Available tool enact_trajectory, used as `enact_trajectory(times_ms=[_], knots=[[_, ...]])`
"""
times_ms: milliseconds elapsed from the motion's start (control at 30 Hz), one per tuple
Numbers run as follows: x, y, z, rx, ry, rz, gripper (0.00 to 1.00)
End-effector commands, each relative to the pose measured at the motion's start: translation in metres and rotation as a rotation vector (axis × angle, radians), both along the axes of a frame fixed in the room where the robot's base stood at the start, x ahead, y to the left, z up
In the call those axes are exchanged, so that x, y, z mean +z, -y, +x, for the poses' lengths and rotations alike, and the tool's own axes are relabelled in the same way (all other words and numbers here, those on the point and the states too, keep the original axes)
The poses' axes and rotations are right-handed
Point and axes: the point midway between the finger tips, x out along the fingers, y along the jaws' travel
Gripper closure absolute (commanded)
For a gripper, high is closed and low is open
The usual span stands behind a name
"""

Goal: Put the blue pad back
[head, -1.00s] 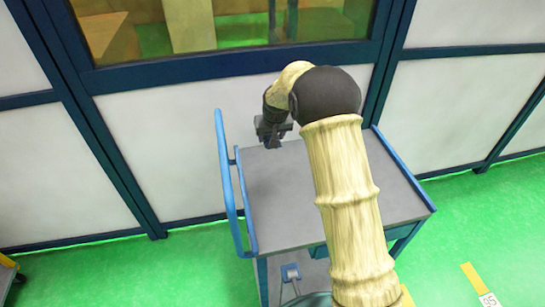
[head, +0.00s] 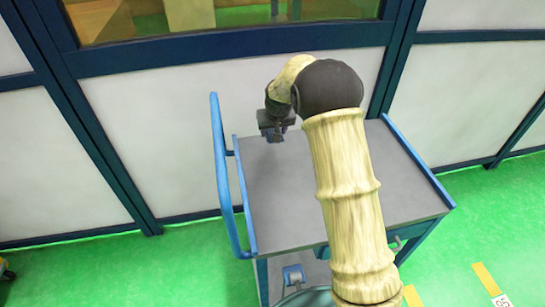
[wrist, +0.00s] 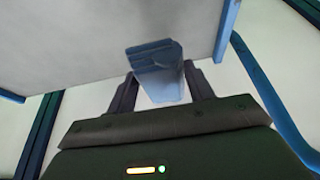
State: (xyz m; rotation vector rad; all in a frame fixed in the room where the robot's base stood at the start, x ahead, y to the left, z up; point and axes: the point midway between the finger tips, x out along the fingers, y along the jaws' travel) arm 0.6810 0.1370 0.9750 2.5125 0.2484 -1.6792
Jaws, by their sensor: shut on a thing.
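The blue pad (wrist: 158,75) is a small pale-blue block between my gripper's two dark fingers in the wrist view. My gripper (wrist: 162,92) is shut on it. In the head view my gripper (head: 276,135) is over the far left part of the grey cart top (head: 280,200), near its back edge. The pad cannot be made out in the head view. Whether the pad touches the cart top cannot be told.
The cart has a tall blue handle (head: 222,175) on its left and a raised blue rim (head: 418,162) on its right. The visible cart top is bare. A white panelled wall (head: 160,140) stands behind, with green floor (head: 495,225) to the right.

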Motion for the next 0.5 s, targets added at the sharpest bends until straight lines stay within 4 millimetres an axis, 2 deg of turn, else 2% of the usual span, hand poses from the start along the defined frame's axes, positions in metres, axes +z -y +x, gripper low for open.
enact_trajectory(times_ms=[133, 233, 500], knots=[[-0.001, 0.0, 0.0, 0.0, 0.0, 0.0, 0.69], [-0.009, 0.0, 0.0, 0.0, -0.003, -0.001, 0.69], [-0.054, -0.003, -0.001, 0.004, -0.003, 0.0, 0.69]])
